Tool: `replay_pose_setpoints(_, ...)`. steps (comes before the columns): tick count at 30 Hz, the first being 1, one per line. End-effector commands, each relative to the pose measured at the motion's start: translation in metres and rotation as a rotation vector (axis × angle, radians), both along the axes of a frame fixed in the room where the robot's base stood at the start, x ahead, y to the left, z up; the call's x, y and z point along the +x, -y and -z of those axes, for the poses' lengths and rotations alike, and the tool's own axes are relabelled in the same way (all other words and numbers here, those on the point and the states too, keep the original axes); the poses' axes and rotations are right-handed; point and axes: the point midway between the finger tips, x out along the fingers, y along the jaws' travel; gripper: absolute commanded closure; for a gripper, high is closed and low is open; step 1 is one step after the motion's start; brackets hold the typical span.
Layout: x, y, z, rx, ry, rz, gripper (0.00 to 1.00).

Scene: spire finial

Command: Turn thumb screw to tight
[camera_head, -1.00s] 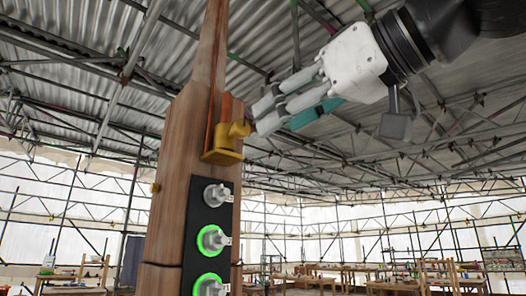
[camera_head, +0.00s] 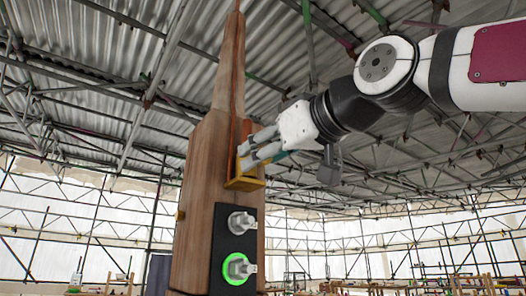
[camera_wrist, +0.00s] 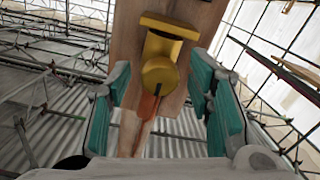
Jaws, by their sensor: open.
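The thumb screw is a round yellow knob (camera_wrist: 159,76) with a dark slot, on a yellow bracket (camera_wrist: 172,28) fixed to the wooden spire (camera_wrist: 135,128). In the head view the bracket (camera_head: 244,184) sits on the spire (camera_head: 204,170), and the fingers hide most of the knob. My gripper (camera_head: 248,155) reaches in from the right. In the wrist view my gripper (camera_wrist: 162,108) is open, its teal pads apart on either side of the knob with gaps on both sides.
A black panel below the bracket bears a grey switch (camera_head: 241,222) and another switch with a green ring (camera_head: 238,268). Scaffold poles and a corrugated roof lie behind. Tables (camera_head: 100,285) stand far off, low in the head view.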

Motion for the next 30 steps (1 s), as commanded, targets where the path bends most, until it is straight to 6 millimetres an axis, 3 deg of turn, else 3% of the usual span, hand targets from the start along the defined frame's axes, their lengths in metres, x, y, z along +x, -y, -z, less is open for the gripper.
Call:
replay_pose_setpoints(13, 0.0094, -0.0063, -0.0001, 0.001, 0.001, 0.001, 0.53)
replay_pose_setpoints(20, 0.0092, -0.0064, 0.0, 0.0, 0.0, 0.0, 1.0)
replay_pose_setpoints(30, 0.0094, -0.0064, 0.0003, 0.026, -0.017, 0.001, 1.0)
